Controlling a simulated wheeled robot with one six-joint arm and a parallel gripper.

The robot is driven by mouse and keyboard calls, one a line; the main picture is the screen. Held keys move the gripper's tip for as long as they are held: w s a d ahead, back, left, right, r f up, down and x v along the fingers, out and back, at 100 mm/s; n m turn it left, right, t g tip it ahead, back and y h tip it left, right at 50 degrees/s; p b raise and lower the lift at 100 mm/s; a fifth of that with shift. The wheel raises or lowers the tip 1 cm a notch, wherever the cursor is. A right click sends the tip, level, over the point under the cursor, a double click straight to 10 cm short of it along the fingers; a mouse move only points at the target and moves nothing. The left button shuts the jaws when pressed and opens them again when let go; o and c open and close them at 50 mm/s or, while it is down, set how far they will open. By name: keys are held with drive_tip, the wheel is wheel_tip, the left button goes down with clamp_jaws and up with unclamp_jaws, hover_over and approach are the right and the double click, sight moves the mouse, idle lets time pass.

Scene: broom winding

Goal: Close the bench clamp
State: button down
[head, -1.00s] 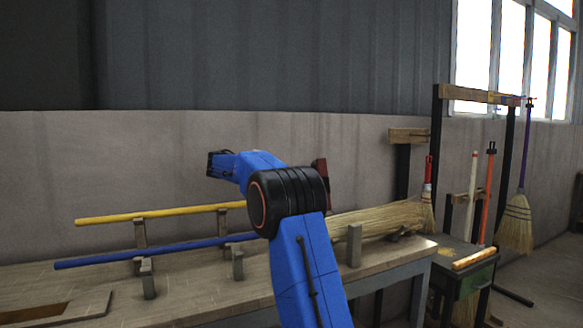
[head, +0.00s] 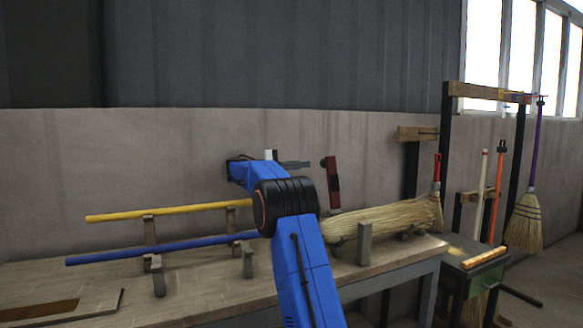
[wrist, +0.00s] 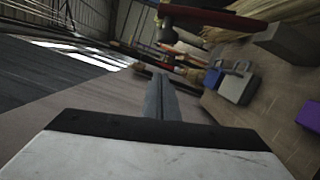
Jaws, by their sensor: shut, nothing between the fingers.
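The bench clamp's dark red lever (head: 333,182) stands nearly upright behind the bench's straw bundle in the head view; its base is hidden. In the wrist view a dark red bar (wrist: 205,14), probably this lever, lies across the top. My gripper (head: 308,164) points right in the head view, a little left of the lever and apart from it. In the wrist view its fingers (wrist: 160,97) are together with nothing between them.
The straw bundle (head: 385,222) lies on the bench (head: 215,293) beside wooden posts. Yellow (head: 165,213) and blue (head: 165,250) handles rest on supports at left. Finished brooms hang at right.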

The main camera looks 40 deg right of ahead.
drive_tip(key=shift+s+d+r, duration=0.15)
drive_tip(key=shift+s+d, duration=0.1)
drive_tip(key=shift+s, duration=0.6)
drive_tip(key=shift+s+d+r, duration=0.2)
drive_tip(key=shift+s+d, duration=0.05)
drive_tip(key=shift+s, duration=0.55)
drive_tip(key=shift+s+d+r, duration=0.15)
drive_tip(key=shift+s+d, duration=0.1)
drive_tip(key=shift+s, duration=0.6)
